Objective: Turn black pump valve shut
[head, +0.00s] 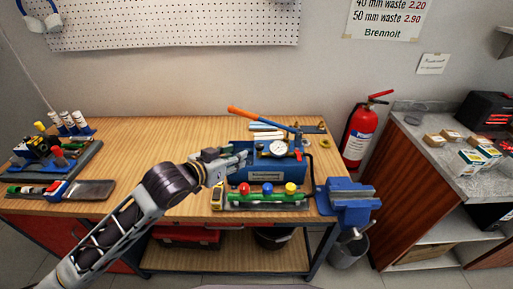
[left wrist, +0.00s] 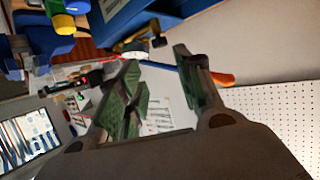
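The blue test pump (head: 264,172) stands on the wooden bench with a round white gauge (head: 278,148) and an orange-handled lever (head: 250,116). My left gripper (head: 241,155) is at the left end of the pump, below the lever. In the left wrist view the left gripper (left wrist: 157,57) has its two fingers apart with nothing between them. Just beyond the fingertips is a small black knob (left wrist: 159,42) on a brass fitting, which looks like the pump valve; it seems apart from the fingers. In the head view I cannot pick this knob out clearly. My right gripper is not in view.
A blue vice (head: 350,195) is at the bench's right edge. Trays and tools crowd the left end (head: 55,160). Bare bench top (head: 140,135) lies between them and the pump.

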